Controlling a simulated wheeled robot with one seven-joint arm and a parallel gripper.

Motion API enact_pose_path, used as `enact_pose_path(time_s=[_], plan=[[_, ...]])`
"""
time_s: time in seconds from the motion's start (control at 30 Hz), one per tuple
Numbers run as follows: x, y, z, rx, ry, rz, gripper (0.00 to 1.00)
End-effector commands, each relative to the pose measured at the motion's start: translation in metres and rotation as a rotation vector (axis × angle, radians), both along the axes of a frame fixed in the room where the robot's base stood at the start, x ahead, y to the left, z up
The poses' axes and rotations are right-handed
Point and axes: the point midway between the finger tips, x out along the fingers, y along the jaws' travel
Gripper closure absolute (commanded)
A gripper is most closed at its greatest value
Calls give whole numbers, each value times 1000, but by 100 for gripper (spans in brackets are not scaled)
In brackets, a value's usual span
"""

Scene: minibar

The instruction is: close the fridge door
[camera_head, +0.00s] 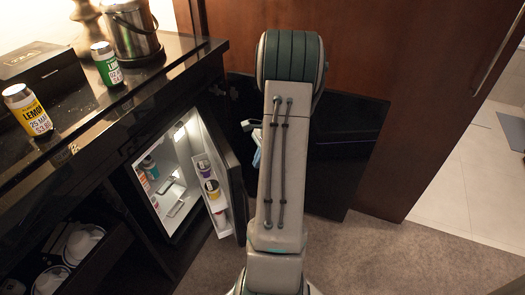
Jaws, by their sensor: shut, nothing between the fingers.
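The small fridge (168,180) is set into the black cabinet at left, lit inside and holding several items. Its door (233,170) stands open, swung out toward the right, with cups and other items on its inner shelves. My arm stands upright in the middle of the picture, just right of the door. Only a small part of my gripper (253,134) shows, past the arm's left edge near the door's upper outer side. It is shut and holds nothing. My arm hides its fingertips, so I cannot tell whether it touches the door.
A dark panel (345,150) stands behind and right of my arm, before a brown wooden wall. The black counter (95,120) carries a yellow can (28,110), a green can (106,64), a metal bucket (132,32) and a black box (40,72). Carpet (400,255) is clear at lower right.

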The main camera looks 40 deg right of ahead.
Motion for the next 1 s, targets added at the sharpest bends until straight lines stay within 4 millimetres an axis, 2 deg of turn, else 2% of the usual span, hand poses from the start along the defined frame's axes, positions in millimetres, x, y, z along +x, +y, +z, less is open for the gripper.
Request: enact_pose_path(time_s=[0.03,0.1,0.2,0.4,0.87,1.0], plan=[[1,4,-13,3,1,0,100],[4,10,-22,1,0,2,100],[10,26,-18,-2,-2,4,100],[15,42,-18,-1,0,1,100],[17,49,-17,-1,-1,-6,100],[24,73,-16,0,-1,-59,100]])
